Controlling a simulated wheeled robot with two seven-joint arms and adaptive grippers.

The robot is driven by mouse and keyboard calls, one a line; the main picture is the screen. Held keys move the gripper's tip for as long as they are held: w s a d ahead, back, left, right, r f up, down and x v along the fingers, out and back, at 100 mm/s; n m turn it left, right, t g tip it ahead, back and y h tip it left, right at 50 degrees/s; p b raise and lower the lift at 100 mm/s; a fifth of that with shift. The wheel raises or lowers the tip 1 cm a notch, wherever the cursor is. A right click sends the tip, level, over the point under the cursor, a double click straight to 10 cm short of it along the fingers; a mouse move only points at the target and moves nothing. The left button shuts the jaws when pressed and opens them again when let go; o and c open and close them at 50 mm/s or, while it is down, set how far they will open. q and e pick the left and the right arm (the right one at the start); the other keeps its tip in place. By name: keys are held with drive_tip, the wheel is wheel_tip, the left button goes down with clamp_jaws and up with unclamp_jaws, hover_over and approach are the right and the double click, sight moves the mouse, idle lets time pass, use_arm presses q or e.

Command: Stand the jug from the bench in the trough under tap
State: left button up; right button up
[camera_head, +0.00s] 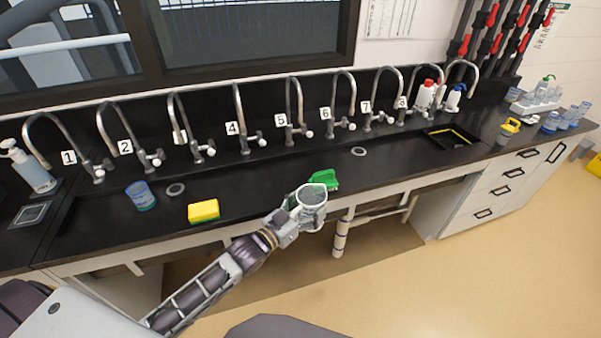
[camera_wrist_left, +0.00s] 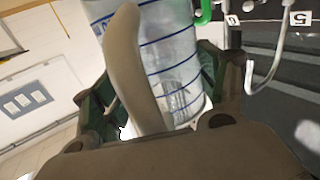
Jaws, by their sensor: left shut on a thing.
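A clear jug (camera_head: 312,196) with blue lines is in my left gripper (camera_head: 300,212), in front of the bench's front edge. The left wrist view shows the jug (camera_wrist_left: 165,60) close up, with the fingers on either side of it. My left gripper is shut on it. The black trough (camera_head: 240,165) runs along the bench under a row of taps. My right gripper is not in view.
A blue-tinted beaker (camera_head: 141,196) stands at left near tap 2. A yellow and green sponge (camera_head: 203,210) lies near the front edge. A green brush-like item (camera_head: 325,178) lies just behind the jug. A black tray (camera_head: 450,138) and bottles (camera_head: 426,95) are at right.

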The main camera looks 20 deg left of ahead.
use_arm(q)
drive_tip(key=shift+d+r+m+g+h, duration=0.45)
drive_tip(key=shift+m+h, duration=0.25)
drive_tip(key=shift+h, duration=0.2)
drive_tip(key=shift+s+d+r+m+g+h, duration=0.1)
drive_tip(key=shift+s+m+g+h, duration=0.05)
drive_tip(key=shift+m+g+h, duration=0.65)
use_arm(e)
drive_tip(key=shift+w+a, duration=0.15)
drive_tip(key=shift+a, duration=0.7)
